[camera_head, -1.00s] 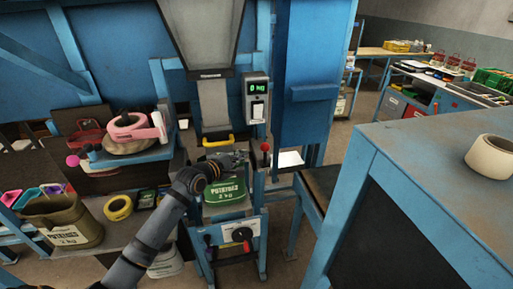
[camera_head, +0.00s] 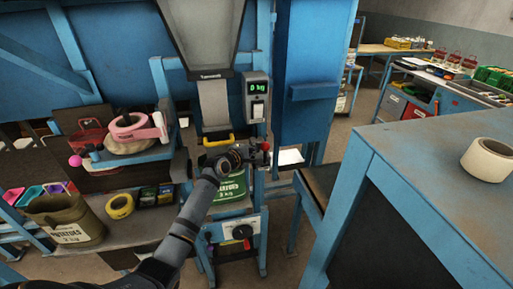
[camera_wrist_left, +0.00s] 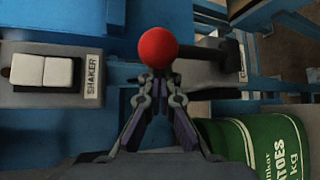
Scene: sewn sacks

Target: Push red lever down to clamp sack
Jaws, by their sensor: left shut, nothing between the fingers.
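The red lever's round knob (camera_head: 266,146) is at the right side of the sack stand, under the scale display. In the left wrist view the red knob (camera_wrist_left: 158,47) is just beyond my left fingertips. My left gripper (camera_wrist_left: 157,82) is shut with nothing between its fingers; I cannot tell if it touches the knob. In the head view my left gripper (camera_head: 256,153) is next to the knob. The green potato sack (camera_head: 232,188) hangs below the spout, partly hidden by my arm; it also shows in the left wrist view (camera_wrist_left: 270,143). My right gripper is not in view.
A scale box (camera_head: 256,90) reads 0 kg above the lever. A shaker switch (camera_wrist_left: 43,73) sits to the left in the wrist view. A blue table (camera_head: 440,140) with a tape roll (camera_head: 488,158) stands at right. A brown sack (camera_head: 64,217) stands at left.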

